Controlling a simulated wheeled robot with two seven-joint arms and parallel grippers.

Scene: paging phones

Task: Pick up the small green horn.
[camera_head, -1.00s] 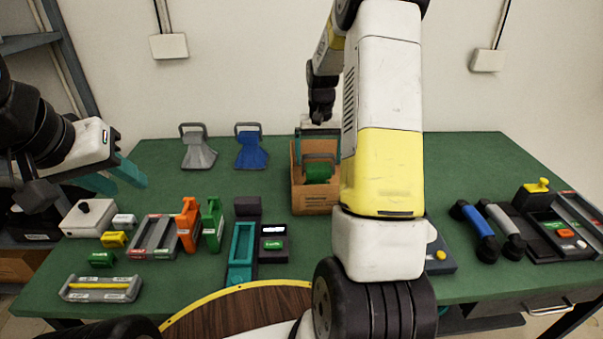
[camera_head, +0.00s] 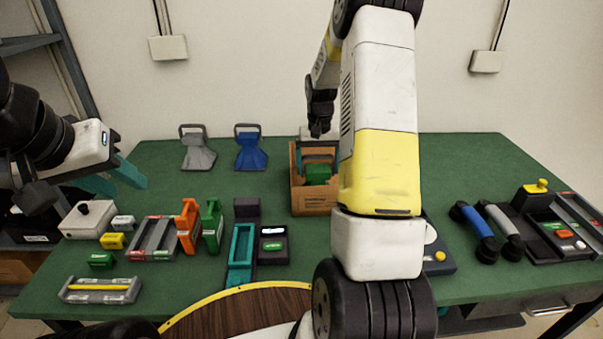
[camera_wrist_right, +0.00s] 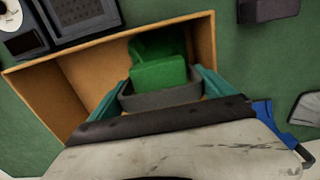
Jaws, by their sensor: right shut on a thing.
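The small green horn (camera_head: 318,172) sits inside the open cardboard box (camera_head: 313,208) at the back middle of the table. It also shows in the right wrist view (camera_wrist_right: 158,72), with its grey handle towards my gripper. My right gripper (camera_wrist_right: 163,88) reaches down into the box and is shut on the horn, its teal fingers at the two sides of the handle. In the head view my right arm hides part of the box. My left gripper (camera_head: 113,181) is open and empty above the table's left end.
A grey horn (camera_head: 198,155) and a blue horn (camera_head: 250,152) stand left of the box. Orange and green handsets (camera_head: 211,226), trays and small blocks fill the front left. Blue and grey handsets (camera_head: 478,235) lie at the right. Bare green table (camera_head: 465,165) shows at the back right.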

